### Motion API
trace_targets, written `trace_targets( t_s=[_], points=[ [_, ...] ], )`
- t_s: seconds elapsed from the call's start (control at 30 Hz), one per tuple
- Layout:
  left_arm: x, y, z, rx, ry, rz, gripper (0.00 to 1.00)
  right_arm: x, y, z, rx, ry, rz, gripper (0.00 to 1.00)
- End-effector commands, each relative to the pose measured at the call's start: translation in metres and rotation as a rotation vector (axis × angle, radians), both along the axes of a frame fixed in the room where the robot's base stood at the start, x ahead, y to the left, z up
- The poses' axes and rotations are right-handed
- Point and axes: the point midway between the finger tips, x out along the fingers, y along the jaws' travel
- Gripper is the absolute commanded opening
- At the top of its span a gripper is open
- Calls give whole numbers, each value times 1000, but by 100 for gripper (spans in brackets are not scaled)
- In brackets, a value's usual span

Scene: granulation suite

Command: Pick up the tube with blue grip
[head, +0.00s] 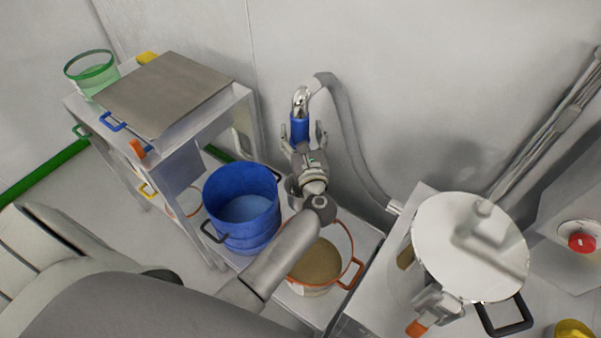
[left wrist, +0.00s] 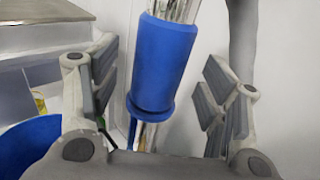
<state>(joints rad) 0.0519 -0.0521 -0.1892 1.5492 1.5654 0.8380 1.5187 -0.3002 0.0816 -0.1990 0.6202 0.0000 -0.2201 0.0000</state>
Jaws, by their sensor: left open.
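The tube has a blue grip (head: 300,130) below a shiny metal bend (head: 300,101). It stands upright near the wall, and a grey hose (head: 345,115) runs from its top down to the right. My left gripper (head: 303,136) is open, with one finger on each side of the tube. In the left wrist view the blue grip (left wrist: 162,62) lies between the spread fingers, with visible gaps on both sides. The tube's lower end is hidden behind my gripper. My right gripper is not in view.
A shelf stand (head: 196,125) with a green-rimmed container (head: 91,73) is at left. A lidded metal vessel (head: 450,235) stands at right.

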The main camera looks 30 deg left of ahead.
Motion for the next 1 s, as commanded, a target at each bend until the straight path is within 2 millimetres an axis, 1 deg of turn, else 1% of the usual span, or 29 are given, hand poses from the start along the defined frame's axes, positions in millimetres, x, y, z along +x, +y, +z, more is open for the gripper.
trace_targets(
  t_s=[0.03, 0.2, 0.47, 0.5, 1.0],
  points=[
    [6, 6, 5, 5, 0, 0, 69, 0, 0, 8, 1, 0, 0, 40],
    [21, 17, 2, 3, 1, -1, 69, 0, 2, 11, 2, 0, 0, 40],
    [24, 19, 0, 1, 1, -1, 69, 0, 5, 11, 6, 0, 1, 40],
    [24, 19, 0, 1, 1, -1, 68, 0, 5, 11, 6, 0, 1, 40],
    [24, 18, 0, 1, 1, -1, 4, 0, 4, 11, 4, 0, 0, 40]
  ],
)
